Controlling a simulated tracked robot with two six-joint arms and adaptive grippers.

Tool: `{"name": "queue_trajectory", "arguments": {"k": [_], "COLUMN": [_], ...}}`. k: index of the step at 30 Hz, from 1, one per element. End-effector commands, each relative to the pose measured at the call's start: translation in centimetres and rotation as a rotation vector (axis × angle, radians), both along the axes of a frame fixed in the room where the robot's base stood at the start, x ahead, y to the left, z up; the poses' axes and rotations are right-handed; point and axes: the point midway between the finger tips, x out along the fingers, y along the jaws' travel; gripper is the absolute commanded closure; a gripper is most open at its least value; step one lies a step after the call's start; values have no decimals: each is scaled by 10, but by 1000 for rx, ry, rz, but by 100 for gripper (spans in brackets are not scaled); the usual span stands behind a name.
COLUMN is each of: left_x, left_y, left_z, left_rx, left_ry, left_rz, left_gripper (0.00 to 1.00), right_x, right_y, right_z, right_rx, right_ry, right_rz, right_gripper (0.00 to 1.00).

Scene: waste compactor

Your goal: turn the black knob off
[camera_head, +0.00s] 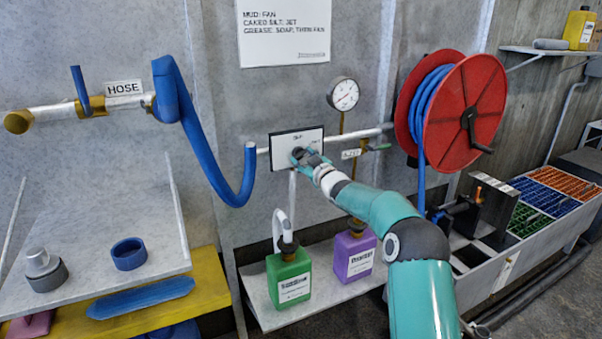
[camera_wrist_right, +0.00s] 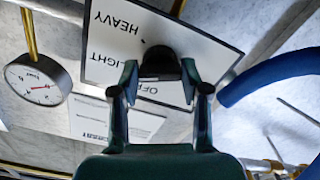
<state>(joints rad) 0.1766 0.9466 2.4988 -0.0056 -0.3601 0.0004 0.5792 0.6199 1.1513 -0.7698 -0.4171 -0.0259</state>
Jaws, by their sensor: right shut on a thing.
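A white panel with a black edge (camera_head: 282,140) is fixed to the grey wall on a pipe. The black knob (camera_head: 297,154) sits on it and is mostly covered by my gripper in the head view. In the right wrist view the panel (camera_wrist_right: 205,55) shows upside down, with the words HEAVY, LIGHT and a partly covered OFF. My right gripper (camera_head: 303,156) has its fingers on either side of the black knob (camera_wrist_right: 161,62) and is shut on it. I cannot tell which word the knob points at. My left gripper is not in view.
A gauge (camera_head: 343,94) and a red hose reel (camera_head: 465,112) are to the right. A blue hose (camera_head: 208,160) hangs at the left. Green (camera_head: 289,278) and purple (camera_head: 354,255) bottles stand on the shelf below. The wall around the panel is mostly clear.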

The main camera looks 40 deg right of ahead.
Motion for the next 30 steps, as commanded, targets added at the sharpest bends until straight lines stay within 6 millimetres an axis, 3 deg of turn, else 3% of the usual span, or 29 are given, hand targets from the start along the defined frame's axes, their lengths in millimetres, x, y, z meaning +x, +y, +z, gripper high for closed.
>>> {"name": "queue_trajectory", "arguments": {"k": [1, 9, 30], "left_x": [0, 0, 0], "left_y": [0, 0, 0], "left_z": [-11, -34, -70], "left_rx": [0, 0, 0], "left_ry": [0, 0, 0], "left_rz": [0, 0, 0], "left_gripper": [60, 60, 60], "right_x": [2, 2, 1], "right_y": [4, 4, 4], "right_z": [3, 3, 2], "right_rx": [-50, -294, -898], "right_ry": [-2, 76, 273], "right_rz": [7, 6, 6], "right_gripper": [89, 89, 89]}}
